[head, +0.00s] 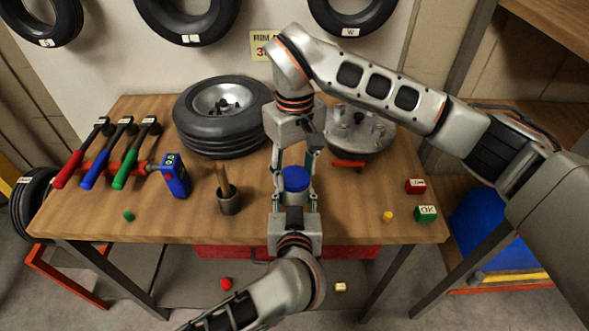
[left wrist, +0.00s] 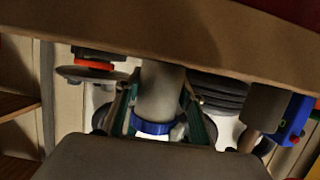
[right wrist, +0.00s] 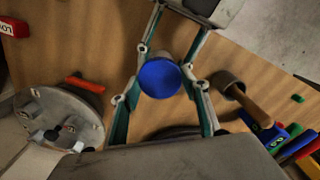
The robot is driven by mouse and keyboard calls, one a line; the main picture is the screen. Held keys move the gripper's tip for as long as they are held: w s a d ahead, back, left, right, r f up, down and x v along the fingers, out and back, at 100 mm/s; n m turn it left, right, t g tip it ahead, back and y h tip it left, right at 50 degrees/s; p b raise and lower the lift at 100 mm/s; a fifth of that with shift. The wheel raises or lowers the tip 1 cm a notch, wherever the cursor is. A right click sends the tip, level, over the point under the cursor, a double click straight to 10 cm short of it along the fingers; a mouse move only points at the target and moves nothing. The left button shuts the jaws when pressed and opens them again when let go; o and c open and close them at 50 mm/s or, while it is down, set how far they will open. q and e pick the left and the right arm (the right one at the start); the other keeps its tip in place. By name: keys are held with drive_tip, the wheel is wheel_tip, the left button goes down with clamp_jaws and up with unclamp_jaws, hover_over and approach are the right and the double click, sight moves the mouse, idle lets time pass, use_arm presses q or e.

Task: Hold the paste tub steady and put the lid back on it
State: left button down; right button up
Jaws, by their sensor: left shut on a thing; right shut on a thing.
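The grey paste tub (left wrist: 162,92) is between the fingers of my left gripper (head: 295,190), which is shut on its sides. The blue lid (head: 295,176) is at the tub's mouth, level and in line with it. My right gripper (head: 295,164) reaches down from above and is shut on the lid.
A wheel (head: 222,115) lies behind on the left and a grey round hub part (head: 358,135) behind on the right. Small blocks (head: 426,214) lie right. The table's front edge is close.

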drive_tip(key=o, duration=0.7)
drive_tip(key=shift+r, duration=2.25)
drive_tip(key=shift+c, duration=0.3)
